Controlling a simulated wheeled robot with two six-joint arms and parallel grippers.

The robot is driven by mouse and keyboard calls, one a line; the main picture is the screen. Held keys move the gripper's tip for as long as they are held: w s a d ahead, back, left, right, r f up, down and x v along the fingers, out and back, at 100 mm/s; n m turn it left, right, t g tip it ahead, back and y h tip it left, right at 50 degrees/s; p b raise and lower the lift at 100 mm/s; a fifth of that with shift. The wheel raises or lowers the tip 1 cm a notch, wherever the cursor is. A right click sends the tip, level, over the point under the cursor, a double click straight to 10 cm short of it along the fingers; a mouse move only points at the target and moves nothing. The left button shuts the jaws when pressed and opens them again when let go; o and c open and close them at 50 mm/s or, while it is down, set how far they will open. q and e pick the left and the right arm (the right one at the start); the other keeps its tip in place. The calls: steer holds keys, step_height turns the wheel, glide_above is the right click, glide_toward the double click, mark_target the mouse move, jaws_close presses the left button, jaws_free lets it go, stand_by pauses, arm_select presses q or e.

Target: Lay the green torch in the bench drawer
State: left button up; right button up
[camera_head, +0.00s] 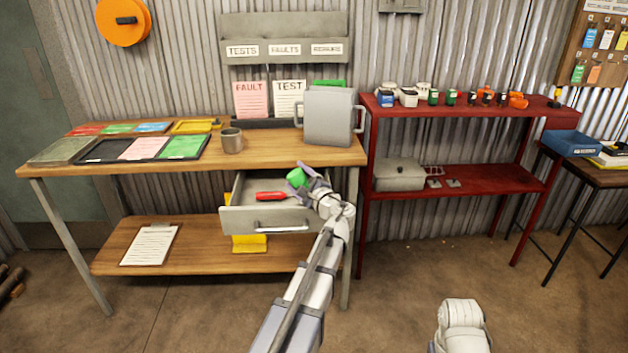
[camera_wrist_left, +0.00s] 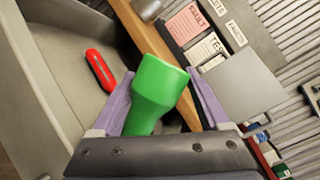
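The green torch (camera_head: 297,177) is between the fingers of my left gripper (camera_head: 308,179), held over the right part of the open bench drawer (camera_head: 258,219). In the left wrist view the torch (camera_wrist_left: 155,88) is tilted, with its wide head between the purple fingertips (camera_wrist_left: 160,80); its lower end is hidden by the gripper body. The drawer is pulled out under the wooden bench. A red torch-like object (camera_head: 271,196) lies in it, also seen in the left wrist view (camera_wrist_left: 100,70). My right gripper is not in view.
The wooden bench (camera_head: 270,150) above the drawer carries a grey mug (camera_head: 231,140), trays of cards and a grey box (camera_head: 329,115) with handles near its right end. A red shelf (camera_head: 480,180) stands at the right. Free floor lies in front.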

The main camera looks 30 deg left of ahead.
mark_target(305, 185)
arm_select(q)
steer(key=shift+n+g+h, duration=0.4)
steer(key=shift+n+h, duration=0.2)
steer(key=shift+h, duration=0.1)
steer(key=s+d+f, duration=0.2)
steer(key=f, duration=0.1)
steer(key=shift+s+d+f, duration=0.25)
steer(key=shift+s+d, duration=0.05)
steer(key=shift+s, duration=0.1)
steer(key=d+r+m+t+y, duration=0.1)
steer(key=d+r, duration=0.1)
steer(key=shift+w+d+r+m+p, duration=0.1)
steer(key=shift+d+r+m+p, duration=0.2)
steer(key=shift+r+p, duration=0.05)
steer(key=shift+w+d+r, duration=0.25)
steer(key=shift+w+d, duration=0.2)
steer(key=shift+d, duration=0.1)
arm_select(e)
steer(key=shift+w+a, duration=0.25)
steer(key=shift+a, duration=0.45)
arm_select(q)
steer(key=shift+r, duration=0.1)
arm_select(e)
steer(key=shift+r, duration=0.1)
arm_select(q)
steer(key=shift+p, duration=0.3)
